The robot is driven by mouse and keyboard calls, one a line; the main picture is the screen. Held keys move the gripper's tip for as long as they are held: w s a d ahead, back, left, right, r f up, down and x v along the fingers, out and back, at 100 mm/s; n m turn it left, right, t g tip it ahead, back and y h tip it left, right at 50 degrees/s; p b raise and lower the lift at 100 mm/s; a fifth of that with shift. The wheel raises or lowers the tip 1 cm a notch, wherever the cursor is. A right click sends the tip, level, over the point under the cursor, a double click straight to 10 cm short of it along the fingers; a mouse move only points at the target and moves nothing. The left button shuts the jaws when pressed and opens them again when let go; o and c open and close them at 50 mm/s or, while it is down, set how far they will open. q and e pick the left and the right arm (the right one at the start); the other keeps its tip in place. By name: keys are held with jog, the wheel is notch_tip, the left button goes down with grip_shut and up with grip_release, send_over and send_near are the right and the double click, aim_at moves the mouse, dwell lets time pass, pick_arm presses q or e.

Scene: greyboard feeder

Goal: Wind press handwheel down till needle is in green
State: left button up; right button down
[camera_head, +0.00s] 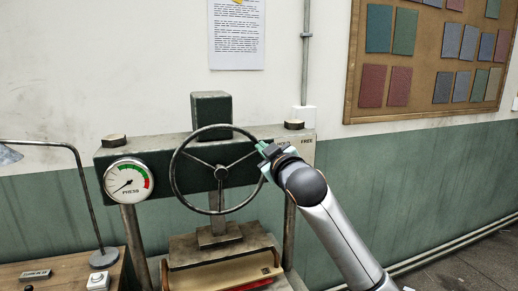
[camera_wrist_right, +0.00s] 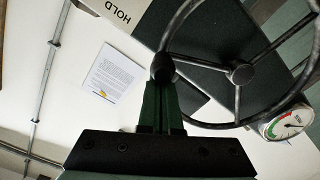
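The press handwheel (camera_head: 216,128), a dark spoked ring, stands upright on the front of the dark green press (camera_head: 165,150). Its rim and hub also show in the wrist view (camera_wrist_right: 240,74). The round white gauge (camera_head: 129,187) hangs at the press's left; its needle points lower left, on white, outside the green arc at the top. My right gripper (camera_head: 267,157) is at the wheel's right rim. In the wrist view its green fingers (camera_wrist_right: 161,100) are close together around the wheel's dark handle knob (camera_wrist_right: 162,66) and look shut on it. My left gripper is out of view.
A label reading FREE (camera_head: 307,142) is at the press's top right. Boards (camera_head: 225,272) lie under the press screw. A desk lamp (camera_head: 103,257) and a small white switch box (camera_head: 98,282) stand on the bench at left. A sample board (camera_head: 430,60) hangs on the wall.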

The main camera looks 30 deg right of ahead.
jog(key=shift+s+d+f+b, duration=0.1)
jog(key=shift+d+f+b, duration=0.2)
jog(key=shift+f, duration=0.3)
jog(key=shift+d+f+b, duration=0.15)
jog(key=shift+f+b, duration=0.15)
jog(key=shift+f, duration=0.25)
jog(key=shift+d+f, duration=0.2)
jog(key=shift+f, duration=0.1)
jog(key=shift+d, duration=0.1)
jog(key=f+b, duration=0.1)
jog(key=f, duration=0.2)
jog(key=shift+s+d+b, duration=0.15)
jog(key=shift+d+b, duration=0.15)
jog(key=shift+b, duration=0.1)
